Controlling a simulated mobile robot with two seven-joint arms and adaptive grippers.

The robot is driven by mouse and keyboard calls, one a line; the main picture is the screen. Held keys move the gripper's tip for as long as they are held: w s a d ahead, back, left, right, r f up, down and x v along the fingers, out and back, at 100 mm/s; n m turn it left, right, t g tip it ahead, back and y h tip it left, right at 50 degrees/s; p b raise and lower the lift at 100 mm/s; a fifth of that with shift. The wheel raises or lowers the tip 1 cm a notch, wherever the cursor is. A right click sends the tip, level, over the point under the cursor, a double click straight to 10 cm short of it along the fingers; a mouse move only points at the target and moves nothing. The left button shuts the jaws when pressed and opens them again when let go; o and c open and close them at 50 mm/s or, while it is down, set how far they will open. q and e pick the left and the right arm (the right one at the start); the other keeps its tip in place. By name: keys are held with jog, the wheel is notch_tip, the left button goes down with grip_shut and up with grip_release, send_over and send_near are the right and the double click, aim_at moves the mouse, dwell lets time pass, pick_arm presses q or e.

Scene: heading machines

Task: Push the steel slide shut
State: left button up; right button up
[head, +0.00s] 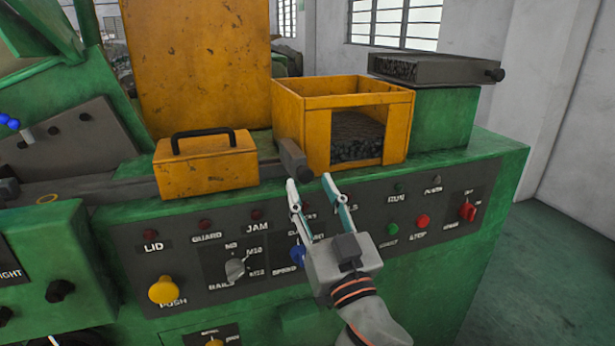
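A dark grey steel bar end (294,160), which looks like the steel slide, sticks out at the left front corner of the open yellow box (302,120). How far it runs back is hidden by the box. My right gripper (308,180) is in front of the machine panel, with its fingertips just below the bar end. Its two fingers are spread and hold nothing. I cannot tell whether a fingertip touches the bar. My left gripper is not in view.
A yellow cover with a black handle (205,165) sits left of the bar. A grey tray with a knob (435,68) rests on the green block at the right. The panel below carries a yellow push button (163,290) and a red stop button (422,221). Floor shows at right.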

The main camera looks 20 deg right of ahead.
aim_at(294, 161)
jog(key=shift+x, duration=1.25)
